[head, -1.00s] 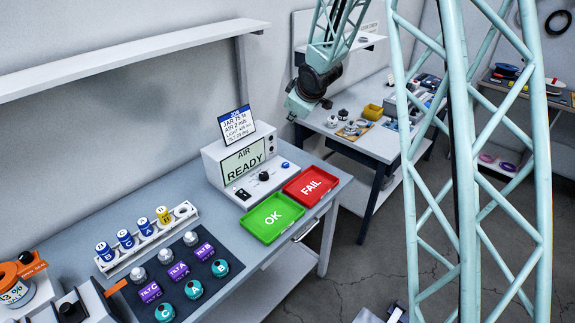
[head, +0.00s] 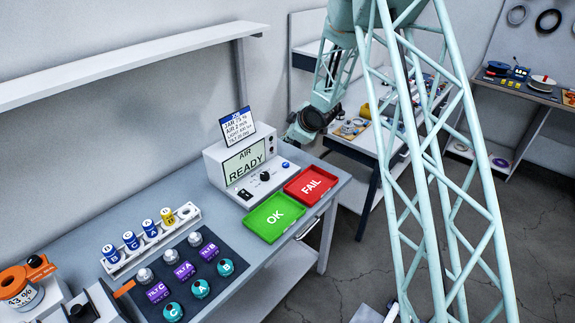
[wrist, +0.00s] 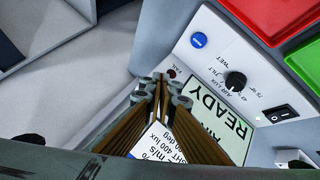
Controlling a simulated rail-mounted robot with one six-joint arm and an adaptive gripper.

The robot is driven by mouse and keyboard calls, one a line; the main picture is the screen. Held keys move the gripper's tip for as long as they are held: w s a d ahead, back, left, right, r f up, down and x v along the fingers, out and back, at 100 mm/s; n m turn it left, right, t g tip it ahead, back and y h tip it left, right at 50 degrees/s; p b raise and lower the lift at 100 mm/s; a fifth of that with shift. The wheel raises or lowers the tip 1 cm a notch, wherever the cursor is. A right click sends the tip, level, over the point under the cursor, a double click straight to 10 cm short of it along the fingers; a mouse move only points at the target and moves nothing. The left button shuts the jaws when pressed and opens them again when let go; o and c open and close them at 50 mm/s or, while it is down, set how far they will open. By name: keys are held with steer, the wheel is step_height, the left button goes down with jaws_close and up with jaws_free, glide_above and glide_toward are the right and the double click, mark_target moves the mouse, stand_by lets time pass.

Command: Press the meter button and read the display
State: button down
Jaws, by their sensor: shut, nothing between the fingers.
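The meter (head: 214,158) is a white box on the grey bench, and its display (head: 245,163) reads "AIR READY". Its blue round button (head: 284,165) is at the panel's right end; it also shows in the wrist view (wrist: 199,40), with a white mark on it. A black selector knob (head: 265,176) sits between display and button. My gripper (head: 297,135) is above and behind the meter's right end. In the wrist view my fingers (wrist: 161,90) are shut and empty over the meter's top edge, apart from the button. They hide part of the display and the job card.
A job card (head: 236,125) stands on the meter. Green OK (head: 257,229) and red FAIL (head: 304,196) trays lie in front. A rack (head: 147,246) of jars and a dark mat (head: 232,299) of labelled parts are to the left. A shelf (head: 150,55) hangs above.

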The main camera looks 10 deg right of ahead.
steer(key=shift+w+a+f, duration=0.15)
steer(key=shift+w+f, duration=0.05)
steer(key=shift+f, duration=0.8)
steer(key=shift+f, duration=0.15)
steer(key=b, duration=0.3)
glide_above(285, 165)
steer(key=shift+s+f, duration=0.1)
steer(key=shift+f, duration=2.8)
steer(key=shift+f+b, duration=1.25)
steer(key=shift+f, duration=0.1)
steer(key=shift+f+b, duration=0.9)
steer(key=shift+r, duration=0.15)
steer(key=shift+r+p, duration=0.45)
steer(key=shift+r, duration=0.3)
